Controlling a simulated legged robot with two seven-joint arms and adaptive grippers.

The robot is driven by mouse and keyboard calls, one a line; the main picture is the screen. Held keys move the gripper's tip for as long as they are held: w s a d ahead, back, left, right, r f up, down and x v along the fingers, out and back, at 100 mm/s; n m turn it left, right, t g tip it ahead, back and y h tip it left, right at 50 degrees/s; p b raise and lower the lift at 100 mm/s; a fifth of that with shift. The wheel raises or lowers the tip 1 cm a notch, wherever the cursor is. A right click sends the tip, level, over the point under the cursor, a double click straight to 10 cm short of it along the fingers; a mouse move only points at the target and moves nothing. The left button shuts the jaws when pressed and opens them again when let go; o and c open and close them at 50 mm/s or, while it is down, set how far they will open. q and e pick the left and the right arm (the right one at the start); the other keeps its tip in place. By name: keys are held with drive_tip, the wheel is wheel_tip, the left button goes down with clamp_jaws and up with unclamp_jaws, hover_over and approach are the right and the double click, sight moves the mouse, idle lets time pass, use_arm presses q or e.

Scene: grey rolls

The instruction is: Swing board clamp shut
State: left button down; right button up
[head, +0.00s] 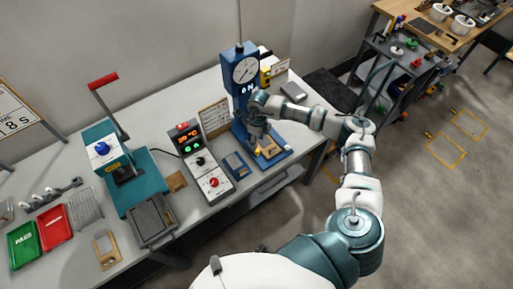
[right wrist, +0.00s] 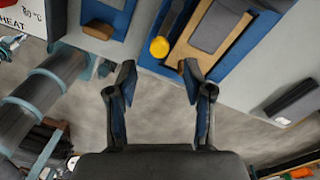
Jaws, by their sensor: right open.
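The blue press stand with a round dial (head: 246,70) stands at the back of the bench, and its blue base (head: 281,156) carries a tan board. In the right wrist view a yellow round knob (right wrist: 159,47) sits at the edge of the tan board (right wrist: 187,50), which has a grey pad (right wrist: 216,27) on it. I cannot tell for sure which part is the board clamp. My right gripper (head: 258,127) is in front of the stand's column; in the right wrist view its open, empty fingers (right wrist: 158,75) are just short of the knob. My left gripper is not in view.
A control box with red digits (head: 201,160) and a small blue fixture (head: 236,165) stand left of the press. A teal press with a red lever (head: 103,80) and green (head: 23,245) and red trays (head: 56,227) are further left. Open floor lies right of the bench.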

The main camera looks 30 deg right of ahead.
sight(258, 149)
wheel_tip(258, 149, down, 5)
drive_tip(key=shift+s+r, duration=0.1)
drive_tip(key=shift+f, duration=0.65)
drive_tip(key=shift+a, duration=0.1)
clamp_jaws()
